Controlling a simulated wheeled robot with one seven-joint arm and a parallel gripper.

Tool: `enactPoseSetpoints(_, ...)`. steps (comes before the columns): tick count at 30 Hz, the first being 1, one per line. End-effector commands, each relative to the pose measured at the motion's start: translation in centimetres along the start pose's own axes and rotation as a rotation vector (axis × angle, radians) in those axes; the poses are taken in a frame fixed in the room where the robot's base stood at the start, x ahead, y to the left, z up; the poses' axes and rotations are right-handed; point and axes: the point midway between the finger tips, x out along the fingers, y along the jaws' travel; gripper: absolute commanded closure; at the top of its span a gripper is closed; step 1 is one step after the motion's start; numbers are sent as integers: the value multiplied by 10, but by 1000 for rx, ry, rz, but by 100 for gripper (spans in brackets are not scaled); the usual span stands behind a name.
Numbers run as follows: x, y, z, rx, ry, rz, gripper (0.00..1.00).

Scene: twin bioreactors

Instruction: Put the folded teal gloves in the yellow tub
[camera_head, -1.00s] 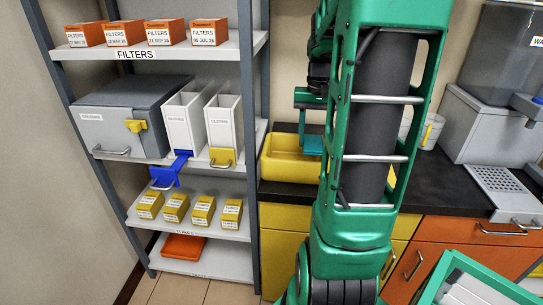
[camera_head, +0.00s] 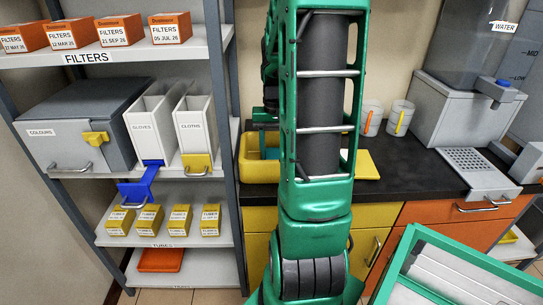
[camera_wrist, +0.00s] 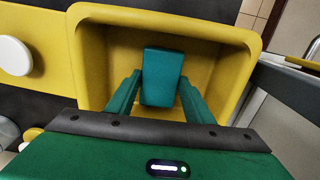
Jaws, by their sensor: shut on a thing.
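The folded teal gloves (camera_wrist: 162,76) are a small block between the two green fingers of my gripper (camera_wrist: 160,97) in the wrist view. My gripper is shut on them. The yellow tub (camera_wrist: 232,38) surrounds the gloves in that view, its walls on either side and behind; I cannot tell whether they touch its floor. In the head view the yellow tub (camera_head: 257,172) stands on the dark counter, partly hidden behind my arm. A bit of teal shows inside it there, but the gripper is mostly hidden.
A shelf unit (camera_head: 215,43) with filter boxes, glove and cloth bins and tubes stands at the left. A flat yellow piece (camera_head: 368,166) and two cups (camera_head: 399,117) are on the counter right of my arm. A water dispenser (camera_head: 457,110) stands further right.

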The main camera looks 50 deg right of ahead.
Motion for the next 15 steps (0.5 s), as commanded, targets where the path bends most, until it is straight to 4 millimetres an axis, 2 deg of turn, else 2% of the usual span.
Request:
enactPoseSetpoints(4, 14, 0, 1, -1, -2, 0, 73)
enactPoseSetpoints(15, 17, 0, 0, -1, 0, 0, 73)
